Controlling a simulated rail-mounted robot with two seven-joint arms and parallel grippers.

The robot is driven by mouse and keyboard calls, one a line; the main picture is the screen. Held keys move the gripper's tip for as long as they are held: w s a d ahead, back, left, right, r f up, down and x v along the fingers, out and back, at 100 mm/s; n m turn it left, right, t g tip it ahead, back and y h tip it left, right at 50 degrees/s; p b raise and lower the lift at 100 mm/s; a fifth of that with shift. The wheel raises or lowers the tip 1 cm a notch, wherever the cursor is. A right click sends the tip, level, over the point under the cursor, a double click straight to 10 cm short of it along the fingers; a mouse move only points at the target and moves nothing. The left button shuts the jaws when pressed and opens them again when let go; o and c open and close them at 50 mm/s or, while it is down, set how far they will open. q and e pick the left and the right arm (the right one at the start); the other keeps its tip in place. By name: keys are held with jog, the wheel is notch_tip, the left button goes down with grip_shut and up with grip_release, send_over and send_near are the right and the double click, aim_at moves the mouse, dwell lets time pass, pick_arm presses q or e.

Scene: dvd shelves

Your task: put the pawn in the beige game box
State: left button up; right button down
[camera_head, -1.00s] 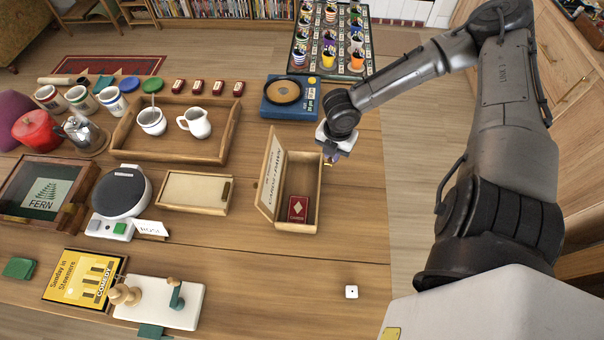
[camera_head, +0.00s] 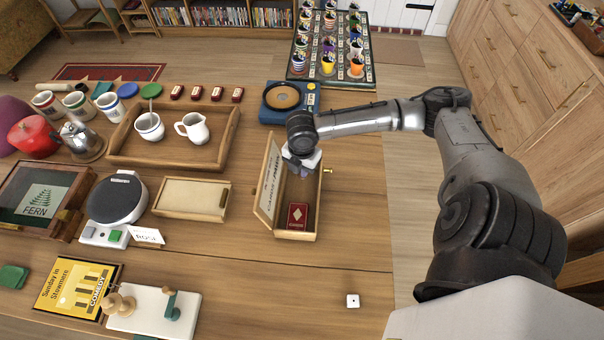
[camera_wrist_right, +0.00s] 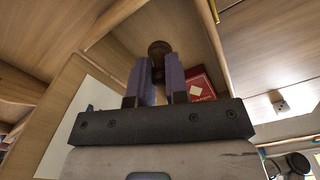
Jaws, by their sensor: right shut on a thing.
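The beige game box (camera_head: 312,222) stands open on the table, its lettered lid (camera_head: 269,178) raised along the left side. A red card pack (camera_head: 297,215) lies in its front end and also shows in the right wrist view (camera_wrist_right: 201,84). My right gripper (camera_head: 300,172) is over the rear part of the open box, pointing down. In the right wrist view its two fingers (camera_wrist_right: 159,82) are closed on the dark brown pawn (camera_wrist_right: 158,50), with the box interior behind it. The pawn is hidden in the head view. My left gripper is out of view.
A small brass-coloured piece (camera_head: 328,170) sits at the box's right edge.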

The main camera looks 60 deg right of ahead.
notch_tip(320, 180, down, 4)
jog(key=shift+r, duration=0.25)
jog(key=c, duration=1.1)
grip_release()
notch_tip(320, 180, up, 12)
jog(key=shift+r+p, duration=0.1)
jog(key=shift+p, duration=0.45)
